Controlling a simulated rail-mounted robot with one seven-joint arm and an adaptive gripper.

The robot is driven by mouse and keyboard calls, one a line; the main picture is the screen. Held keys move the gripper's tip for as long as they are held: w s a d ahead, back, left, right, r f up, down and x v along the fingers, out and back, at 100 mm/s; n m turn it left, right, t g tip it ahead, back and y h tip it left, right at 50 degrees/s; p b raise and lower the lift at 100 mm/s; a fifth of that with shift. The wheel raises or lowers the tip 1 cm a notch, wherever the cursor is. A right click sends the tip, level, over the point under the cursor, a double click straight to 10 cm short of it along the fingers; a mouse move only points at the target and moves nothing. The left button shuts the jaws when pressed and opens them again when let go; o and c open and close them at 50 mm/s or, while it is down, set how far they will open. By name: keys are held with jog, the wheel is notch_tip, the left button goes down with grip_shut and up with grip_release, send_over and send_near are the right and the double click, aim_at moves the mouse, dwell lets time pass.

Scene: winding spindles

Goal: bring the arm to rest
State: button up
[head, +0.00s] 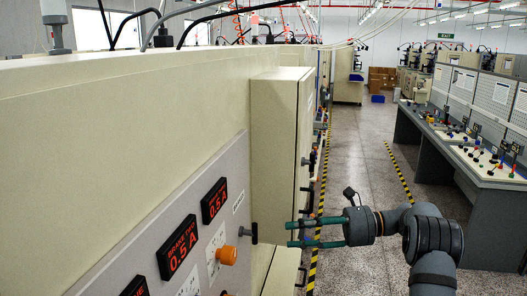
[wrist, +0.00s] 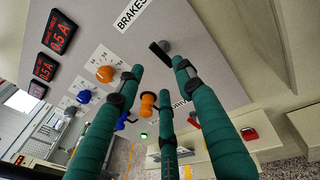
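My gripper (head: 290,234) is in the lower middle of the head view, with its green fingers pointing left toward the grey control panel (head: 160,235). In the wrist view my gripper (wrist: 157,82) shows three green fingers spread apart, with nothing held between them. A black lever (head: 247,233) on the panel lies just beyond the fingertips, with a small gap in the head view. The lever also shows in the wrist view (wrist: 160,52), between the fingertips. My arm reaches in from the lower right.
The panel carries an orange knob (head: 228,255) and red "0.5 A" displays (head: 178,248). A cream cabinet door (head: 275,150) stands close behind the fingers. A long control bench (head: 480,165) stands at the right. The speckled aisle floor (head: 355,150) between them is clear.

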aim_at(255, 235)
jog(key=a, duration=0.3)
jog(key=a+f, duration=0.1)
jog(key=a, duration=0.6)
jog(key=shift+w+a+f, duration=0.15)
jog(key=shift+w+a, duration=0.05)
jog(key=shift+a, duration=0.15)
jog(key=shift+a+f+n+t+b, duration=0.1)
jog(key=shift+n+t+b, duration=0.3)
jog(key=shift+n, duration=0.5)
jog(key=shift+h, duration=0.3)
